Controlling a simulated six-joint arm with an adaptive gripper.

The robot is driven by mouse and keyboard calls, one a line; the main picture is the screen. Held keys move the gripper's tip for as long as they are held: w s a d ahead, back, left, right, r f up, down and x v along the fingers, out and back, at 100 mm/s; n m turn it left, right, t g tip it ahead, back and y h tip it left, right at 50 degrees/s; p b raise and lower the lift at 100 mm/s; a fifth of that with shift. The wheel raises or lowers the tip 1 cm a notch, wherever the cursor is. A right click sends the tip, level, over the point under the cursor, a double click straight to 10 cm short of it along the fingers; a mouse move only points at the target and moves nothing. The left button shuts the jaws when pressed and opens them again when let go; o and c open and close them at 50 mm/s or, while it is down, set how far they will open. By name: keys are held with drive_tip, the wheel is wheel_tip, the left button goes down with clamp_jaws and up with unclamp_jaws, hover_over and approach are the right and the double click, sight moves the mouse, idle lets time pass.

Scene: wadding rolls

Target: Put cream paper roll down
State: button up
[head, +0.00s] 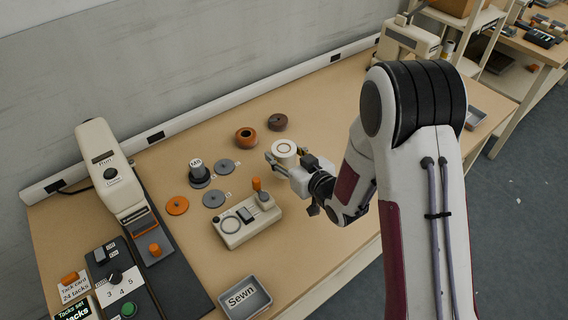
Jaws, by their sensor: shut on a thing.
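The cream paper roll (284,148) is a short pale cylinder with a round ring on its top face. It is upright between the fingers of my gripper (284,158), right of the middle of the workbench. My gripper is shut on the roll from the front right. I cannot tell whether the roll's underside touches the bench top (330,125), because the fingers and wrist hide it.
Two brown rolls, one orange-brown (246,138) and one dark (277,122), stand behind the cream roll. Grey discs (213,198) and an orange disc (177,205) lie to the left. A cream device (246,220) stands in front. A "Sewn" tray (245,297) sits near the front edge.

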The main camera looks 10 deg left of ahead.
sight(284, 164)
drive_tip(key=shift+f, duration=0.1)
drive_tip(key=shift+f, duration=1.95)
drive_tip(key=shift+f, duration=0.1)
drive_tip(key=o, duration=1.2)
drive_tip(key=shift+o, duration=0.2)
drive_tip(key=v, duration=1.2)
drive_tip(key=shift+d, duration=0.1)
